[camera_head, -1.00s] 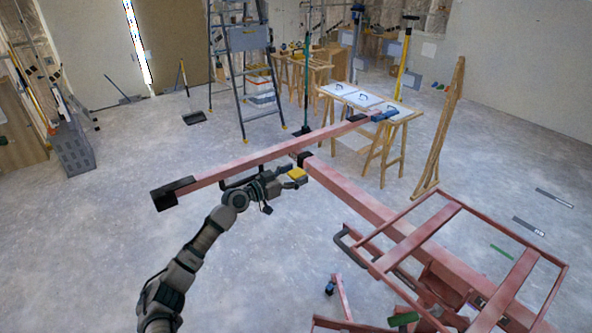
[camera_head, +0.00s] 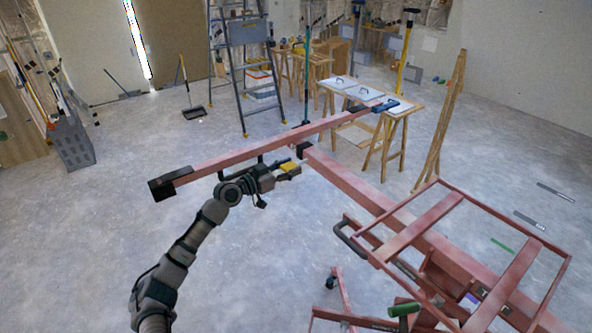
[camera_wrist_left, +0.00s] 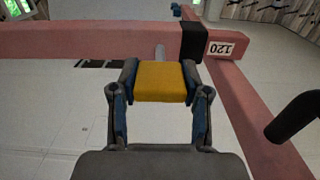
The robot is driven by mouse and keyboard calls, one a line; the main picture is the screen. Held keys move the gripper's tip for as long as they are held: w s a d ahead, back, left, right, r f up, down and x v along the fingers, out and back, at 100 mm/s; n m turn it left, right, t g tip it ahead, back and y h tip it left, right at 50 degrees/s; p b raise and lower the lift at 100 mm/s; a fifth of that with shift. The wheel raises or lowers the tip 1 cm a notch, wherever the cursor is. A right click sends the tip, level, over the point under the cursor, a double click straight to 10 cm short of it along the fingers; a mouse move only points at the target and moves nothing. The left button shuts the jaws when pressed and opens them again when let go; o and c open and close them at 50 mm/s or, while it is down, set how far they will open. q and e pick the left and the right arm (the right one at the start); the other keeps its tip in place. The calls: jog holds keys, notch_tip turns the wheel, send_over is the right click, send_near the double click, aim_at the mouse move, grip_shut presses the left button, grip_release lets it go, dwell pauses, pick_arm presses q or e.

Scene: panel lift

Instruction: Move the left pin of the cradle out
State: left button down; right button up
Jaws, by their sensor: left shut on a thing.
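The left pin (camera_wrist_left: 160,51) shows in the wrist view as a short grey rod with a yellow grip (camera_wrist_left: 160,82). My left gripper (camera_wrist_left: 160,90) is shut on the yellow grip. The rod points at the red crossbar (camera_wrist_left: 90,42) of the cradle; I cannot tell whether its tip is still inside. In the head view, my left gripper (camera_head: 287,171) and the yellow grip are just below the crossbar (camera_head: 255,148), left of the black joint (camera_head: 304,151). A long red beam (camera_head: 350,186) runs from that joint towards the lower right. My right gripper is out of view.
A red rectangular frame (camera_head: 437,212) with a dark curved handle (camera_head: 346,236) fills the lower right. Trestles with white panels (camera_head: 366,93), a ladder (camera_head: 239,85) and a leaning wooden frame (camera_head: 443,125) stand behind.

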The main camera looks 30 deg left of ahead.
pick_arm(q)
jog(key=shift+s+a+r, duration=0.15)
jog(key=shift+s+a, duration=0.15)
jog(key=shift+s, duration=0.2)
jog(key=c, duration=0.5)
grip_release()
jog(key=shift+c, duration=0.2)
jog(key=shift+a, duration=0.1)
jog(key=shift+s+a+f, duration=0.15)
jog(key=shift+s+f, duration=0.05)
jog(key=shift+s, duration=0.15)
jog(key=v, duration=1.1)
jog(key=shift+a, duration=0.1)
